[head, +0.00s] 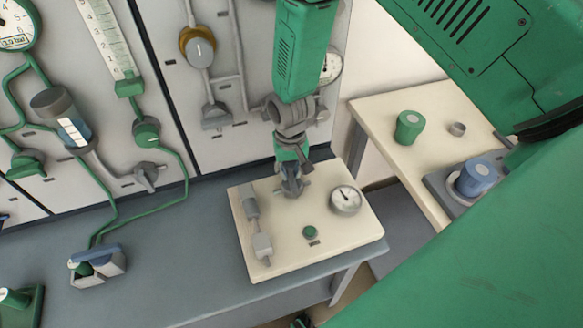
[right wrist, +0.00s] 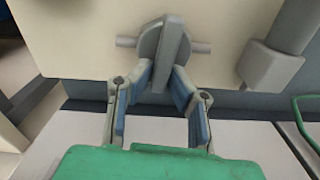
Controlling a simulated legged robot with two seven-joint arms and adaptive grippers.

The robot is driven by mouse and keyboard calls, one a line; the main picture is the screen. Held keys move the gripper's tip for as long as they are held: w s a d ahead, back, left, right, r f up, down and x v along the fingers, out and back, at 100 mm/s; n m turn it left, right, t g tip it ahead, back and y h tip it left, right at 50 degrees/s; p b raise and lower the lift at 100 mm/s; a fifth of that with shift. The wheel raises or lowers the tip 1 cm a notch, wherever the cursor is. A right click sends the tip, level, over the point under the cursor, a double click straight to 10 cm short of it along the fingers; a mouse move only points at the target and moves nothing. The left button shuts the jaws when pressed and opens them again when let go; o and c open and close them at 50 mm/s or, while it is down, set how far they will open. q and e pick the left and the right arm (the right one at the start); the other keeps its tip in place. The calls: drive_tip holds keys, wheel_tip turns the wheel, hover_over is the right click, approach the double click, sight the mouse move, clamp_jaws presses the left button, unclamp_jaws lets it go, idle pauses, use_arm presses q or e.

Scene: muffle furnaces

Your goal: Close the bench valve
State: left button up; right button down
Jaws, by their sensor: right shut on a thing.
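The bench valve is a grey round body with a flat raised handle (right wrist: 172,45) on a short pipe stub, set on a cream panel (head: 275,262) on the bench. In the right wrist view the handle stands across the pipe. My right gripper (head: 291,180) reaches down to the valve from above. In the right wrist view its blue-padded fingers (right wrist: 164,80) are shut on the lower end of the handle, one on each side. In the head view the gripper hides most of the valve. My left gripper does not show clearly.
The panel also bears a round gauge (head: 346,199), a green button (head: 310,232) and a grey inline fitting (head: 262,244). A wall of pipes and valves stands behind the bench (head: 190,275).

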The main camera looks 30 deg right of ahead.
sight(289, 172)
drive_tip(key=shift+w+a+n, duration=0.1)
drive_tip(key=shift+w+n, duration=0.1)
drive_tip(key=shift+n, duration=0.4)
drive_tip(key=c, duration=1.5)
unclamp_jaws()
drive_tip(key=shift+c, duration=0.2)
drive_tip(key=shift+r, duration=0.3)
wheel_tip(289, 172, up, 11)
drive_tip(key=shift+r, duration=0.15)
